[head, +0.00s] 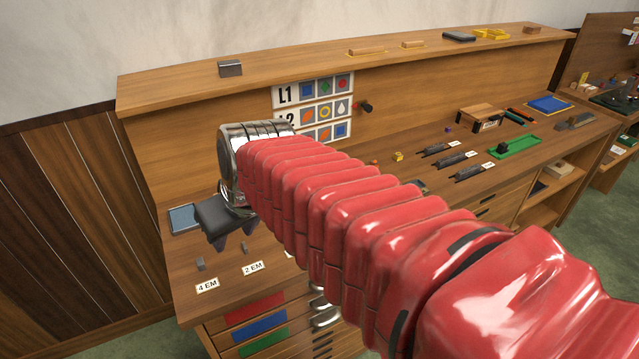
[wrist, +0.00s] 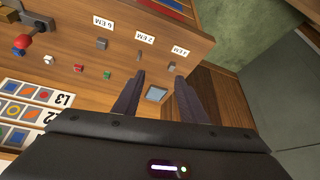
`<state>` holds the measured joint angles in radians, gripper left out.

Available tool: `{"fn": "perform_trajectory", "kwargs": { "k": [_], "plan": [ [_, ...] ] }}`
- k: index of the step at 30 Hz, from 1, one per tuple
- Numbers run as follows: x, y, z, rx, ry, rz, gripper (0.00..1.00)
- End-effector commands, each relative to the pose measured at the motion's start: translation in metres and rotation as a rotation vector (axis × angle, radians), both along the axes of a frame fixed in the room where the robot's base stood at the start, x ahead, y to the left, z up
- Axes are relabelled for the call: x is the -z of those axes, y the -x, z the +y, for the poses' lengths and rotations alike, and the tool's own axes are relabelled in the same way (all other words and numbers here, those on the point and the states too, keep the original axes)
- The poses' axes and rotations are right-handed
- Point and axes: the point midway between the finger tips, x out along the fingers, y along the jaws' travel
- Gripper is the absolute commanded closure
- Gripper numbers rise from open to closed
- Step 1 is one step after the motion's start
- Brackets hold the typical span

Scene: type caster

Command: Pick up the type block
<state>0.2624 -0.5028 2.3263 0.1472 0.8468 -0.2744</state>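I cannot tell for sure which piece is the type block. A dark metallic block (head: 230,68) lies on the top ledge at the left. Small grey blocks stand by the paper labels on the desk: one by "4 EM" (head: 200,264), also in the wrist view (wrist: 172,66), and one by "2 EM" (wrist: 139,55). A larger grey block (wrist: 101,43) stands by a third label. My gripper (head: 236,238) is above the left part of the desk, fingers pointing down. In the wrist view my gripper (wrist: 160,76) is open, with no block held between its fingers.
A shallow blue-grey tray (head: 184,218) lies at the desk's left edge. A symbol chart (head: 322,112) hangs on the back panel. A green tray (head: 515,147) lies farther right. My red arm hides the desk's middle.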

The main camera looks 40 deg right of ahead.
Motion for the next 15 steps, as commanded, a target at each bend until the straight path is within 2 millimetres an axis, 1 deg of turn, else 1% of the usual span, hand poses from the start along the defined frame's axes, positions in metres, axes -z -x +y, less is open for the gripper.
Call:
{"fn": "perform_trajectory", "kwargs": {
  "k": [1, 5, 6, 8, 11, 12, 14, 15],
  "plan": [
    [0.000, -0.011, -0.015, 0.018, -0.003, 0.003, 0.62],
    [-0.001, -0.035, -0.050, 0.045, -0.008, -0.004, 0.62],
    [-0.001, -0.042, -0.063, 0.054, -0.008, -0.007, 0.62],
    [0.000, -0.051, -0.082, 0.067, -0.009, -0.010, 0.62],
    [0.002, -0.065, -0.116, 0.090, -0.008, -0.017, 0.62],
    [0.004, -0.070, -0.131, 0.101, -0.008, -0.021, 0.62],
    [0.006, -0.076, -0.154, 0.117, -0.006, -0.027, 0.62],
    [0.008, -0.080, -0.169, 0.127, -0.005, -0.031, 0.62]
  ]
}}
